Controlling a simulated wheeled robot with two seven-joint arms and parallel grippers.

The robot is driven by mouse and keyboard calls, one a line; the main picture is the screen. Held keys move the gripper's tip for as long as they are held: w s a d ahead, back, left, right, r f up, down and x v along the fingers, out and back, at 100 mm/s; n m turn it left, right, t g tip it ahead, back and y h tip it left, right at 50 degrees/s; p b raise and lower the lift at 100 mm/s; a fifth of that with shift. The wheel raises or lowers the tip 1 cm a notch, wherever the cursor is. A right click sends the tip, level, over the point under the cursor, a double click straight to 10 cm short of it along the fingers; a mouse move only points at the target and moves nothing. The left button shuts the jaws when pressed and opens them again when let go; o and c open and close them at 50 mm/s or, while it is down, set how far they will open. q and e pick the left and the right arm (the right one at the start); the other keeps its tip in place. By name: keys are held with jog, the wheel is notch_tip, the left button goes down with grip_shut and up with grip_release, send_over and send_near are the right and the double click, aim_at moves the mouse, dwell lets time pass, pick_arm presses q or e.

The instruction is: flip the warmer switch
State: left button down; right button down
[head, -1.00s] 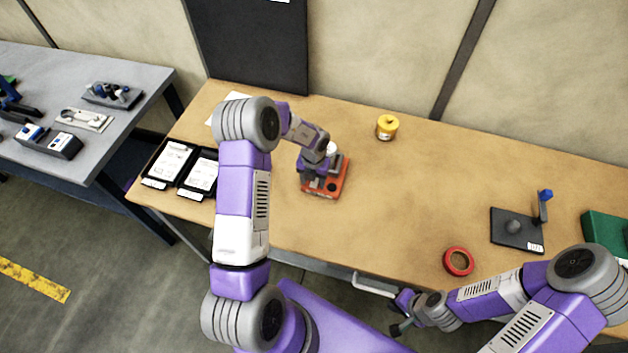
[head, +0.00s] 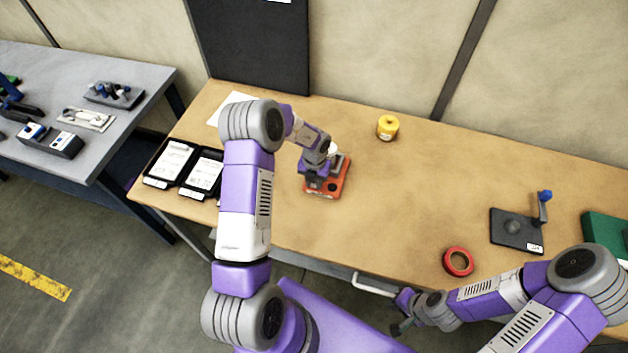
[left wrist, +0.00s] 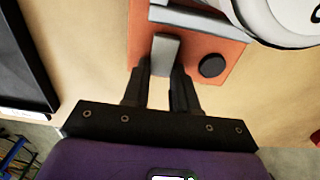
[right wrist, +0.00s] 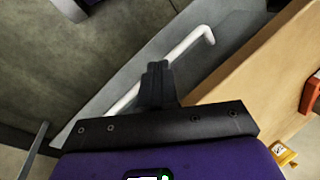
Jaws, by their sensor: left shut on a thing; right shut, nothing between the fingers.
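The warmer is an orange-red box (head: 343,180) on the wooden bench in the head view. In the left wrist view the warmer (left wrist: 225,62) shows a black round knob (left wrist: 212,65), a grey lever-like switch (left wrist: 165,52) and part of a white round vessel (left wrist: 285,15). My left gripper (left wrist: 164,75) is over the warmer's near edge, its two fingers shut on the grey switch. In the head view my left gripper (head: 318,182) hides part of the warmer. My right gripper (right wrist: 157,75) is shut and empty, near the white bar handle at the bench front; it also shows in the head view (head: 398,329).
Black trays with labels (head: 168,163) lie left of the warmer. A yellow container (head: 387,127) stands behind, to its right. A red tape roll (head: 458,261) and a black plate with a blue-tipped crank (head: 517,230) lie further right. Bench space right of the warmer is clear.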

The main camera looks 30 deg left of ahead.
pick_arm(q)
jog(key=shift+w+r+g+p, duration=0.2)
jog(key=shift+g+p, duration=0.4)
jog(key=shift+p, duration=0.3)
jog(key=shift+w+f+g+h, duration=0.15)
jog(key=shift+g+h, duration=0.15)
jog(key=shift+g, duration=0.3)
jog(key=shift+a+g, duration=0.1)
jog(key=shift+g, duration=0.2)
jog(key=c, duration=0.9)
grip_release()
jog(key=shift+v, duration=3.9)
